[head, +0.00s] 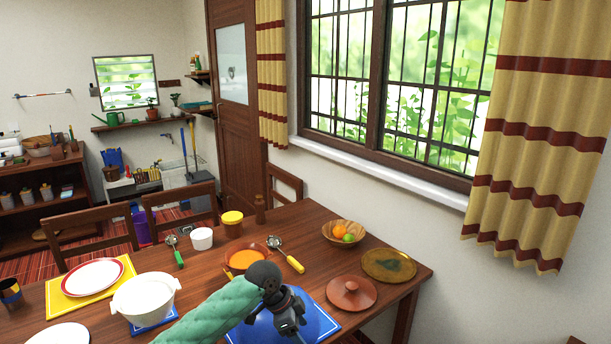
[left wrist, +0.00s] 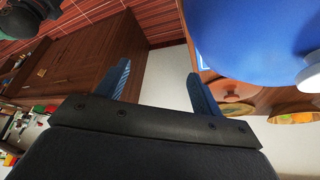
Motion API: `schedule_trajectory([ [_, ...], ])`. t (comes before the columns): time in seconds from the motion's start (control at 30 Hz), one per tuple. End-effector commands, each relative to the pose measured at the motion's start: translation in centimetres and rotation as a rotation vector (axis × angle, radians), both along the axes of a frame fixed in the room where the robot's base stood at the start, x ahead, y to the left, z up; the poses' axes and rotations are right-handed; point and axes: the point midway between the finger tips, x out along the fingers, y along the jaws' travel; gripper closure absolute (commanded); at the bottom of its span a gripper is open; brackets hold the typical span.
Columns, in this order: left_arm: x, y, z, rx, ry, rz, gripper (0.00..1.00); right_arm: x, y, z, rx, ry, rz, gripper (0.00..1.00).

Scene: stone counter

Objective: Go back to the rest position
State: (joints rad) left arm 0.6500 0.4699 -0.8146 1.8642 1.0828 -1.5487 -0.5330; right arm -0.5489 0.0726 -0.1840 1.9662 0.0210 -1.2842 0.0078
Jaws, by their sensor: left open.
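My left arm, in a green sleeve, reaches in from the bottom of the head view. Its dark left gripper (head: 288,322) is above the near right part of the table, over a blue round object (head: 258,328) on a blue mat (head: 325,324). In the left wrist view the two blue fingers of the left gripper (left wrist: 159,72) are spread apart with nothing between them. The blue round object (left wrist: 250,42), with a whitish knob, is beside the right finger there. The gripper partly hides it in the head view.
The wooden table (head: 205,262) holds a white pot (head: 145,300), an orange-filled bowl (head: 246,258), a fruit bowl (head: 329,236), a terracotta lid (head: 351,292) and a yellow-brown plate (head: 389,264). Chairs line its far side. A wall and window stand at right.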

Motion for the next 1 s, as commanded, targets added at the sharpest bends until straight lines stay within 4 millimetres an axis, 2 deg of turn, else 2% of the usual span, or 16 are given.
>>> schedule_trajectory([
  [0.1,-1.4,-0.7,-3.1,-0.024,0.019,0.069,0.33,-0.1,0.0,0.0,0.001,0.001,0.000,0.64],
  [0.47,-5.3,-0.9,-11.2,-0.066,0.067,0.313,0.33,0.0,0.0,0.0,0.001,0.001,0.000,0.64],
  [0.77,-9.7,0.4,-18.0,-0.070,0.118,0.531,0.33,0.1,0.1,0.0,0.001,0.000,0.000,0.64],
  [1.0,-14.3,2.5,-23.5,-0.046,0.162,0.718,0.33,0.1,0.1,0.0,0.001,-0.001,0.000,0.64],
])
